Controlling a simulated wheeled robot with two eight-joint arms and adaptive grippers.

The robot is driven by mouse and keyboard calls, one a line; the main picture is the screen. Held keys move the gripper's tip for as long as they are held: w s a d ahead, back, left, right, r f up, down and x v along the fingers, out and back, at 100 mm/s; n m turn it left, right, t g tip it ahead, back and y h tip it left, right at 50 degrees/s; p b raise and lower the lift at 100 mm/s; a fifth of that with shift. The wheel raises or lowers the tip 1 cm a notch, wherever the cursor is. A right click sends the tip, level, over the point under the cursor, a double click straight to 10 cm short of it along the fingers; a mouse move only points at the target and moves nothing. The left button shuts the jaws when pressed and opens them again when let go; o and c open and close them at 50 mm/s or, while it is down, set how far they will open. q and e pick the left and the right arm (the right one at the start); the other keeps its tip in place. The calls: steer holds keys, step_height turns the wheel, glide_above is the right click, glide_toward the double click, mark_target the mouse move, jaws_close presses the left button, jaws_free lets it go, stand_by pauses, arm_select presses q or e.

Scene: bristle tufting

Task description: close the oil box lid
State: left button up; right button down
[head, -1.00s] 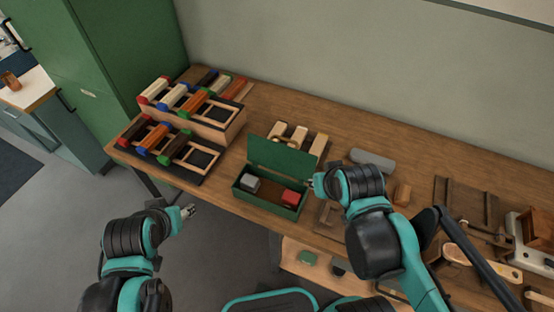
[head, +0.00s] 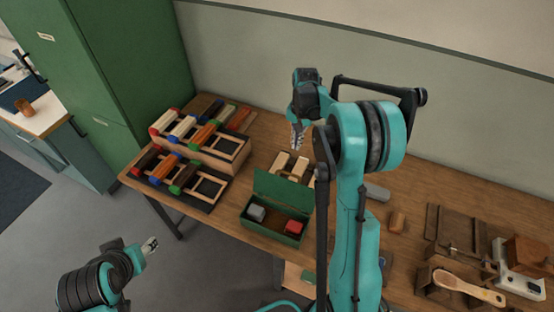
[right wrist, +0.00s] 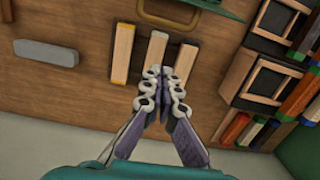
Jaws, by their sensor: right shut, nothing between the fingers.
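The green oil box (head: 265,233) stands near the table's front edge, holding a grey block (head: 256,212) and a red block (head: 294,227). Its green lid (head: 283,192) stands open, tilted up at the back of the box. Part of the green lid shows at the top of the right wrist view (right wrist: 208,7). My right gripper (head: 297,146) is above the table behind the lid, pointing down, apart from it. It is shut and empty, as the right wrist view (right wrist: 164,74) shows. My left gripper (head: 151,245) is low at the left, away from the box; its fingers are too small to judge.
Pale wooden blocks (head: 282,163) lie behind the lid, below my right gripper. Racks with coloured-end blocks (head: 213,152) stand left of the box. A grey block (head: 376,192), a wooden block (head: 397,222) and a wooden brush (head: 468,288) lie to the right. A wall closes off the back.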

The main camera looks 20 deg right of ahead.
mark_target(286, 187)
step_height(286, 187, down, 12)
steer(key=r+b, duration=0.1)
arm_select(q)
steer(key=shift+s+a+f, duration=0.15)
steer(key=shift+a+f, duration=0.15)
arm_select(e)
steer(key=s+a, duration=0.1)
steer(key=s+a+r, duration=0.1)
steer(key=a, duration=0.1)
steer(key=shift+a+r, duration=0.15)
steer(key=shift+r, duration=0.05)
arm_select(q)
steer(key=shift+s, duration=0.15)
arm_select(e)
steer(key=shift+a, duration=0.1)
